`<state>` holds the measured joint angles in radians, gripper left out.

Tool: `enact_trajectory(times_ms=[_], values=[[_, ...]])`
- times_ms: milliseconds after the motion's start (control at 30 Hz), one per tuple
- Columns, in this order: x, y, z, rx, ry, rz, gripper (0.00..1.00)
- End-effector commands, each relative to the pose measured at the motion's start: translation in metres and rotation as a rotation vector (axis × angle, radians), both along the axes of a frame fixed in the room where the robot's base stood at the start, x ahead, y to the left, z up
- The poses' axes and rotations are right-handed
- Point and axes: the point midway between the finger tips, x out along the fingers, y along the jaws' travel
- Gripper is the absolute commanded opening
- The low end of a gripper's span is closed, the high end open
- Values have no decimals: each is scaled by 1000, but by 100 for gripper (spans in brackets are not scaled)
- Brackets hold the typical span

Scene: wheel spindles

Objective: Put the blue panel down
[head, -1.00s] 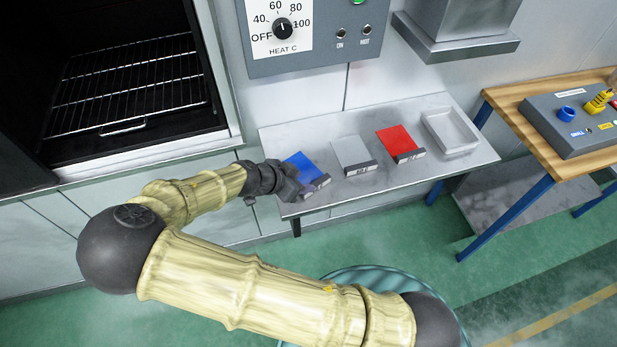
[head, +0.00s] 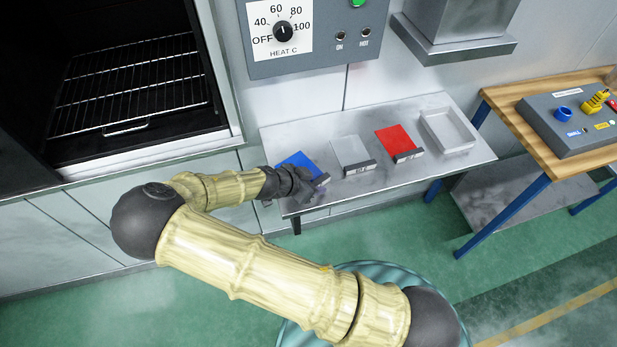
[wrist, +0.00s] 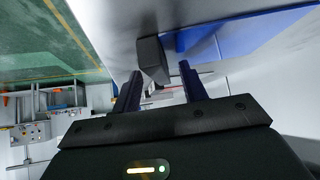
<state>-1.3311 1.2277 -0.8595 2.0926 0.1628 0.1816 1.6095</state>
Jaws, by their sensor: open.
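The blue panel (head: 297,161) lies on the grey metal shelf (head: 300,205), at the left end of a row of panels. Its dark front grip bar (head: 321,180) faces the shelf's front edge. My gripper (head: 305,181) is at the front left of the blue panel and hides part of it.
A white panel (head: 350,149) and a red panel (head: 396,139) lie to the right, then an empty tray (head: 448,132). An open oven with a rack (head: 130,85) is at the left. A control box with a dial (head: 283,31) hangs above. A wooden bench (head: 540,140) stands at the right.

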Motion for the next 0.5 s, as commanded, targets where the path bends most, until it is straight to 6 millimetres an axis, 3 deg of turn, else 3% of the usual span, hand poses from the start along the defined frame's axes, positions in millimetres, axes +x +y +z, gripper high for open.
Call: enact_trajectory(times_ms=[333, 500], values=[[0, 0, 0, 0, 0, 0, 41], [0, 0, 0, 0, -1, -1, 7]])
